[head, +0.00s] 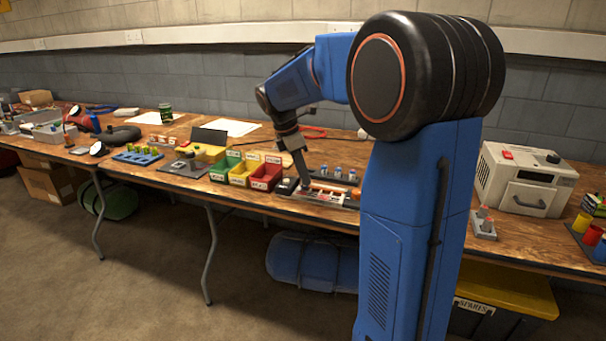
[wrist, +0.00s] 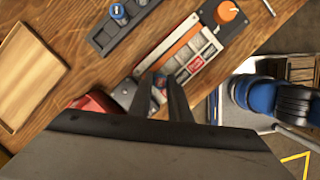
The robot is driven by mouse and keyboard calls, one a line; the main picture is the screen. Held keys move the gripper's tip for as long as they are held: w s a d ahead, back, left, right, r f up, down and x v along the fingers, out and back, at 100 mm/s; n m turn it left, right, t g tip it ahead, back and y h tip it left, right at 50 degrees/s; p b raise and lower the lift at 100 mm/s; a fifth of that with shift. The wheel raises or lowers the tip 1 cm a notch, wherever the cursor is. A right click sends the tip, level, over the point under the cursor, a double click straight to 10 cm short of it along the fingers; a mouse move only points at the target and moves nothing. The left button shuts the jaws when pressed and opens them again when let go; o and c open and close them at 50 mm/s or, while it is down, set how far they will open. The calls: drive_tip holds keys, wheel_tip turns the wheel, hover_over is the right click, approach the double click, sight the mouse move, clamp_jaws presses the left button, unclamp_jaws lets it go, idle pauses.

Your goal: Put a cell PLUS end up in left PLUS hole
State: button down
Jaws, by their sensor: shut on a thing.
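The charger (head: 328,197) lies on the bench under my gripper. In the wrist view the charger (wrist: 196,54) shows a pale body with slots, a red label, an orange strip and an orange knob. My gripper (head: 303,178) points down at its left part. In the wrist view my gripper (wrist: 159,80) is shut on a cell (wrist: 158,91), of which only a small blue and reddish bit shows between the fingers. Which end of the cell is up cannot be told. The hole under the fingers is hidden.
Green (head: 224,167), yellow (head: 243,171) and red (head: 266,176) bins stand to the left. A wooden tray (wrist: 28,75) lies nearby. A white machine (head: 525,178) stands at the right. The bench's front edge is close.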

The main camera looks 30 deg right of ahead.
drive_tip(key=shift+f, duration=1)
idle(1.0)
drive_tip(key=c, duration=1.6)
unclamp_jaws()
drive_tip(key=shift+o, duration=0.2)
drive_tip(key=shift+r, duration=3.45)
drive_tip(key=shift+s, duration=0.1)
